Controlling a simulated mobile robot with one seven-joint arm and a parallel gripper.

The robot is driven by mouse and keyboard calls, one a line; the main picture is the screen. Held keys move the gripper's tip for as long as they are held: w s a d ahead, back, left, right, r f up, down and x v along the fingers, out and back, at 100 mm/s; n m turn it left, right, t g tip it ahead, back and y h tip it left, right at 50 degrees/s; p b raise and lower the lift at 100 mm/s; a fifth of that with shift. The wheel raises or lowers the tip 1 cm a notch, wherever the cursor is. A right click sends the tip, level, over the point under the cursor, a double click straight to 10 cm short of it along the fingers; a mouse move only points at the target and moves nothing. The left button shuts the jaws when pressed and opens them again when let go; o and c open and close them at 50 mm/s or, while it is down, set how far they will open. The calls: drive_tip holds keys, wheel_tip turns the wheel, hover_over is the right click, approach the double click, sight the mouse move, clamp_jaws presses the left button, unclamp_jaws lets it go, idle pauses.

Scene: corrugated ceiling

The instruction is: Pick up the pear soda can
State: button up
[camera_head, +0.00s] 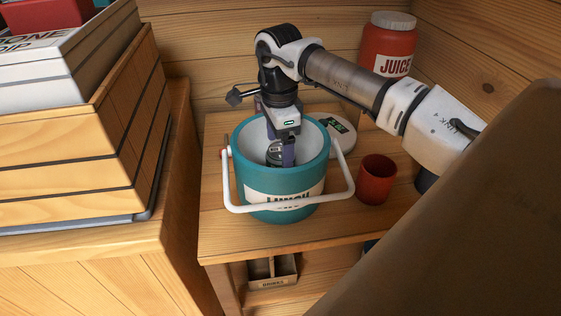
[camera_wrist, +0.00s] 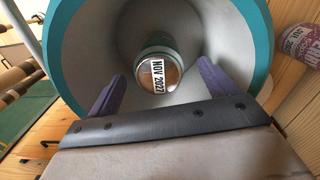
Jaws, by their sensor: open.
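A can (camera_wrist: 160,68) sits inside the teal lunch pail (camera_head: 283,205). In the wrist view its round end faces me, with a "NOV 2027" label and a greenish side band. Its flavour name cannot be read, so I cannot tell if it is the pear soda. My gripper (camera_head: 281,155) points down into the pail. In the wrist view my gripper (camera_wrist: 160,78) is open, its purple fingers on either side of the can's end, with visible gaps.
The pail's white handle (camera_head: 290,208) hangs across its front. A red cup (camera_head: 377,180) stands to the right, a white scale (camera_head: 340,133) behind and a red juice jar (camera_head: 388,48) at the back. Wooden crates (camera_head: 80,140) fill the left. A labelled round item (camera_wrist: 299,42) shows outside the pail.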

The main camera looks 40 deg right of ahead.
wheel_tip(320, 180, down, 4)
drive_tip(key=shift+s+f, duration=0.1)
drive_tip(key=shift+f, duration=0.05)
drive_tip(key=c, duration=1.2)
drive_tip(key=shift+c, duration=0.6)
drive_tip(key=shift+p, duration=0.3)
